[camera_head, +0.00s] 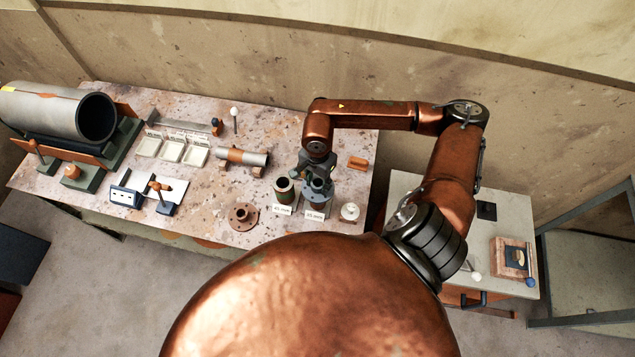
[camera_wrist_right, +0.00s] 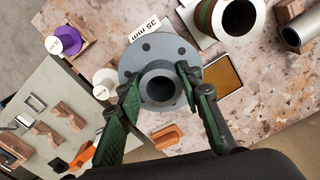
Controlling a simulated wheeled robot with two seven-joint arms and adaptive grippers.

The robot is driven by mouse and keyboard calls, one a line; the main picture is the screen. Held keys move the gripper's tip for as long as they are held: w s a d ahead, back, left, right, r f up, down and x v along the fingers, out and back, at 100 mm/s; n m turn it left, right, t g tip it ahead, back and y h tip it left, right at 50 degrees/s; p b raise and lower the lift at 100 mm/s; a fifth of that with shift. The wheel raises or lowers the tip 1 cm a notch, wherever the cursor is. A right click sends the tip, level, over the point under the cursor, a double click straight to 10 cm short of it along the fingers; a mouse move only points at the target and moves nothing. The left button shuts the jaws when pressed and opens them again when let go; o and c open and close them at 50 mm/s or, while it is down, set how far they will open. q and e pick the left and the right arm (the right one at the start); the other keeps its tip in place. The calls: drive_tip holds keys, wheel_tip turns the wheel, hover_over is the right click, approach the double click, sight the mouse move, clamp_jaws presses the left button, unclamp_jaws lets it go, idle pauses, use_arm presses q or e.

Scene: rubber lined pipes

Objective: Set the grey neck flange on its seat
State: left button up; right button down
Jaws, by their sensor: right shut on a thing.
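The grey neck flange (camera_head: 318,187) is a round disc with bolt holes and a raised neck. It is at the 35 mm stand (camera_head: 315,207), near the front of the table. My right gripper (camera_head: 318,173) comes down on it from above. In the right wrist view, the green fingers of my gripper (camera_wrist_right: 158,84) are shut on the neck of the flange (camera_wrist_right: 165,50), one on each side. The flange hides what lies under it, and I cannot tell whether it rests there or hangs just above. My left gripper is not in view.
A green and brown pipe piece (camera_head: 284,190) stands close on the left, by a 45 mm label. A brown flange (camera_head: 243,216) lies front left. A white-topped object (camera_head: 349,212) and an orange block (camera_head: 357,163) are on the right. A large grey pipe (camera_head: 45,110) is far left.

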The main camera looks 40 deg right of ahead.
drive_tip(key=shift+f+b, duration=0.3)
drive_tip(key=shift+b, duration=0.05)
drive_tip(key=c, duration=1.3)
unclamp_jaws()
drive_tip(key=shift+o, duration=0.2)
wheel_tip(320, 180, up, 12)
